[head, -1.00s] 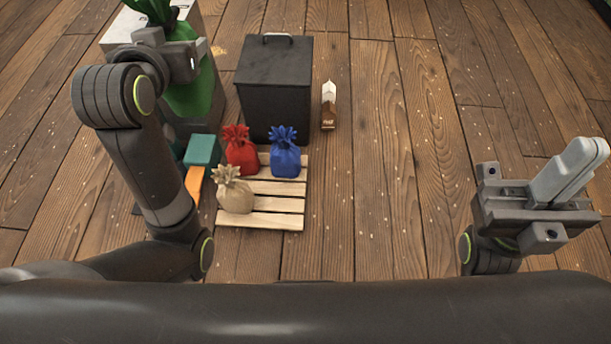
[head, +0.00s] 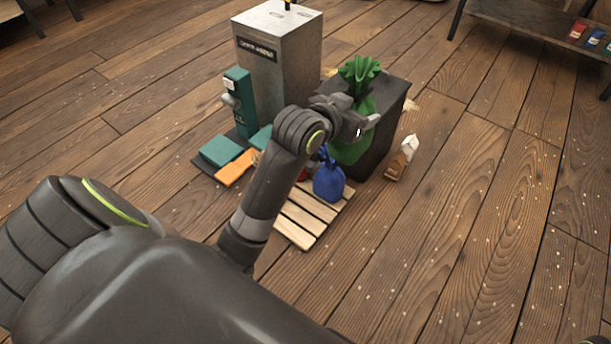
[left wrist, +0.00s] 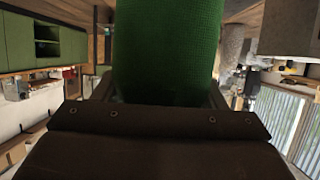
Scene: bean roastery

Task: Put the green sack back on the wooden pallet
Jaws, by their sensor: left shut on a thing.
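The green sack (head: 348,152) hangs upright from my left gripper (head: 358,124), which is shut on its neck below the ruffled top. In the head view the sack is in front of the black bin, just behind the blue sack; I cannot tell its exact height. Its green cloth fills the upper middle of the left wrist view (left wrist: 167,45). The wooden pallet (head: 297,233) lies on the floor in front, partly covered by my left arm. The blue sack (head: 328,180) stands on it. A bit of the red sack (head: 303,175) shows behind my arm. My right gripper is out of view.
The black bin (head: 394,115) stands behind the green sack, with a brown and white carton (head: 401,160) to its right. A grey cabinet (head: 275,62), teal machine (head: 239,102) and orange item (head: 236,168) are at the left. Floor to the right is clear.

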